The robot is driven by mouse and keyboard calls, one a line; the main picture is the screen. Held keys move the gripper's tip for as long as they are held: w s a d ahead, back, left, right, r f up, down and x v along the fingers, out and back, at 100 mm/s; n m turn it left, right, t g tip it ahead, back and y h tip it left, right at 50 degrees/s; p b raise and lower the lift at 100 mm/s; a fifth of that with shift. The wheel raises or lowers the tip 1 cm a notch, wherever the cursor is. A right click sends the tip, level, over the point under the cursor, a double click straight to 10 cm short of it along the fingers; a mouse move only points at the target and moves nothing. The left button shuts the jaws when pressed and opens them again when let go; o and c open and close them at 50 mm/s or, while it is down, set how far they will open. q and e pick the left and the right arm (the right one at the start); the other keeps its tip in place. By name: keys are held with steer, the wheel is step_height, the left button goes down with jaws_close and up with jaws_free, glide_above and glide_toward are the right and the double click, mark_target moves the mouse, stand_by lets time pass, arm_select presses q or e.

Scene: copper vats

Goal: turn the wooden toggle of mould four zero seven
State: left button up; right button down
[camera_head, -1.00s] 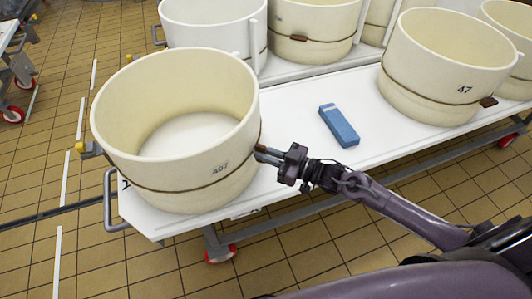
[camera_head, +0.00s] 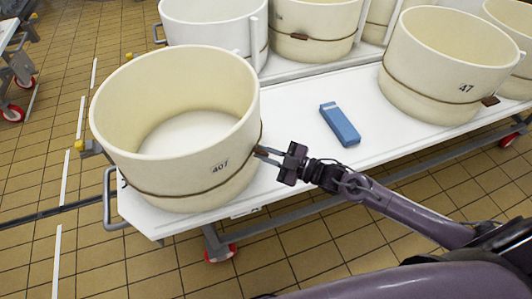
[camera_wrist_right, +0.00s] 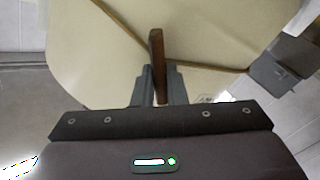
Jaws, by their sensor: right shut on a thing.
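Mould 407 (camera_head: 205,177) is a cream round tub with a thin brown cord around its lower wall, standing at the left end of the white table. Its wooden toggle (camera_wrist_right: 157,60) is a brown stick at the cord, upright in the right wrist view. My right gripper (camera_head: 262,153) reaches in from the right to the mould's right side. In the wrist view the right gripper (camera_wrist_right: 157,88) is shut on the lower part of the toggle, with its upper part sticking out against the mould wall. My left gripper is not in view.
A blue block (camera_head: 340,125) lies on the white table (camera_head: 300,130) right of the mould. Mould 47 (camera_head: 445,70) stands at the right, with more moulds (camera_head: 312,30) behind. A metal handle (camera_head: 110,200) is at the table's left end.

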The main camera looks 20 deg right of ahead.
steer(key=n, duration=0.3)
steer(key=shift+f+b, duration=0.15)
steer(key=shift+b, duration=0.15)
steer(key=shift+s+n, duration=0.1)
steer(key=shift+n, duration=0.3)
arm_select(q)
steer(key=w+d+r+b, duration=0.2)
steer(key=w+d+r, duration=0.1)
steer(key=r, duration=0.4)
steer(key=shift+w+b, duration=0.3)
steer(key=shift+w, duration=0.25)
arm_select(e)
steer(key=shift+a+f+n, duration=0.1)
steer(key=shift+n, duration=1.8)
steer(key=shift+f+n, duration=0.1)
steer(key=shift+n, duration=1.8)
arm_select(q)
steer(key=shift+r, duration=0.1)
arm_select(e)
steer(key=c, duration=1.5)
jaws_free()
steer(key=shift+o, duration=0.2)
